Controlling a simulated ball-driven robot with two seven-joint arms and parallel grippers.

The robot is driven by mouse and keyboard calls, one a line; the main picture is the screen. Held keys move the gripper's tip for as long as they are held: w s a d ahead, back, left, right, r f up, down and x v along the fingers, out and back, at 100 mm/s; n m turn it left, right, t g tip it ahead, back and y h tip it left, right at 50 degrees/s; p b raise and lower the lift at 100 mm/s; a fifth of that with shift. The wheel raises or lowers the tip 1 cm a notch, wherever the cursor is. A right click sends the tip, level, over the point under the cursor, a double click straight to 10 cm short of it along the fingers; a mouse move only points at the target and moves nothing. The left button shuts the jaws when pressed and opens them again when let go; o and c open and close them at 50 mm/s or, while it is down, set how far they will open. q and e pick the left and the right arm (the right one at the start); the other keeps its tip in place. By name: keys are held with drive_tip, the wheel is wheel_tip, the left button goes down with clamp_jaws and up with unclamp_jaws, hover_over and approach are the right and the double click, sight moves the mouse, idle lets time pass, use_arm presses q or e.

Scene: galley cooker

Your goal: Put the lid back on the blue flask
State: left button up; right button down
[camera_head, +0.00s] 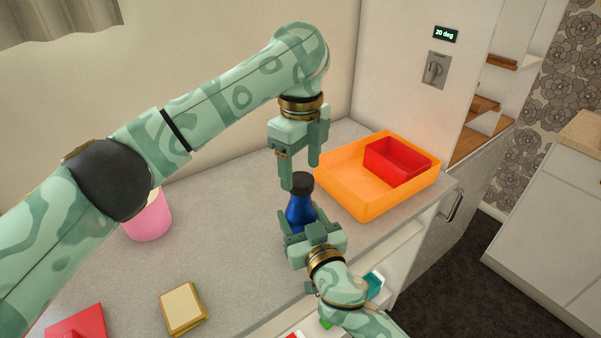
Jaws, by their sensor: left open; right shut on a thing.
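The blue flask (299,211) stands upright over the grey worktop near its front edge. Its black lid (301,183) sits at the top of the flask; I cannot tell whether it is screwed down. My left gripper (301,172) points down from above, open, with its fingertips around or just above the lid. One finger is near the lid's left side. My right gripper (304,229) comes from the front and is shut on the lower body of the flask, hiding its base.
An orange tray (350,199) holding a red box (397,162) stands to the right. A pink container (149,220), a sandwich (183,307) and a red item (76,325) lie to the left. An open drawer or shelf with small items is below the front edge.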

use_arm(q)
drive_tip(key=shift+r, duration=1)
drive_tip(key=shift+c, duration=0.4)
drive_tip(key=shift+w+r, duration=0.1)
drive_tip(key=shift+r, duration=0.35)
drive_tip(key=r+n, duration=0.1)
drive_tip(key=r, duration=0.1)
drive_tip(key=a+r+n, duration=0.1)
drive_tip(key=shift+w+n+t+y, duration=0.3)
drive_tip(key=shift+w+t, duration=0.05)
drive_tip(key=shift+t, duration=0.05)
drive_tip(key=shift+s+r+n, duration=0.15)
drive_tip(key=shift+n, duration=1.05)
drive_tip(key=n, duration=0.3)
drive_tip(key=shift+s+d+f+n+g, duration=0.25)
drive_tip(key=shift+d+f+n+g, duration=0.05)
drive_tip(key=shift+f+n+g, duration=0.1)
drive_tip(key=shift+s+d+n, duration=0.1)
drive_tip(key=shift+d+n, duration=0.1)
drive_tip(key=shift+n, duration=0.5)
